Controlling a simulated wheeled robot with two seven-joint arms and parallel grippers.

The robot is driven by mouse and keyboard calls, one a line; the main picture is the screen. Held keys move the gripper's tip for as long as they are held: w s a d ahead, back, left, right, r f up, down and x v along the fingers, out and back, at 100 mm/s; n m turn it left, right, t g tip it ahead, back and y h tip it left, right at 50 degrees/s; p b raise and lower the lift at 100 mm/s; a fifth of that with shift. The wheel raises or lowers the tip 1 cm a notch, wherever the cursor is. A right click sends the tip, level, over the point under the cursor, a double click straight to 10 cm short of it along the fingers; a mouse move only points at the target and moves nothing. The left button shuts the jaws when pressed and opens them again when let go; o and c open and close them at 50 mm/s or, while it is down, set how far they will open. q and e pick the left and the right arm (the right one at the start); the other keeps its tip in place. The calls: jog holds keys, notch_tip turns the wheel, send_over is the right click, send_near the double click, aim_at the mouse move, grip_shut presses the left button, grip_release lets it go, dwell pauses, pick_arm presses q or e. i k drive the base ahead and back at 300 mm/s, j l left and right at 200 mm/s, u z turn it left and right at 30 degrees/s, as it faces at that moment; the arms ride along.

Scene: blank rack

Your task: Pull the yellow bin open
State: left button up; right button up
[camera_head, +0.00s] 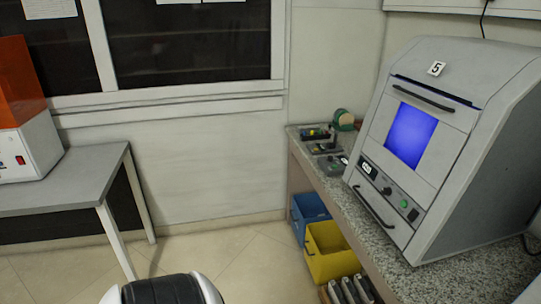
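The yellow bin (325,266) stands low under the stone-topped counter at the right, beside the blue bin. Its front and open top face show, with a dark mark on the front that may be a handle. The counter hides part of its right side. I cannot tell how far it is pulled out. Neither of my grippers is in view.
A blue bin (298,222) is behind the yellow one, and several brownish-grey upright items (350,291) are in front of it. The speckled counter (370,225) bears a grey machine (440,140). A grey table (70,180) stands left. Tiled floor (240,265) is clear between.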

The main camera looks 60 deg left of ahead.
aim_at(322, 245)
jog(key=u, duration=1.6)
jog(key=i+j+z, duration=0.1)
jog(key=i+j, duration=0.2)
jog(key=i+j+z, duration=0.1)
jog(key=i+j, duration=0.15)
jog(key=i+j+z, duration=0.1)
jog(key=i+j, duration=0.15)
jog(key=i+j+z, duration=0.1)
jog(key=i+j, duration=0.15)
jog(key=j, duration=0.2)
jog(key=i+j+z, duration=0.1)
jog(key=i+j, duration=0.15)
jog(key=j, duration=0.15)
jog(key=i+j+z, duration=0.15)
jog(key=j, duration=0.2)
jog(key=i+j+z, duration=0.1)
jog(key=i+j, duration=0.2)
jog(key=j, duration=0.15)
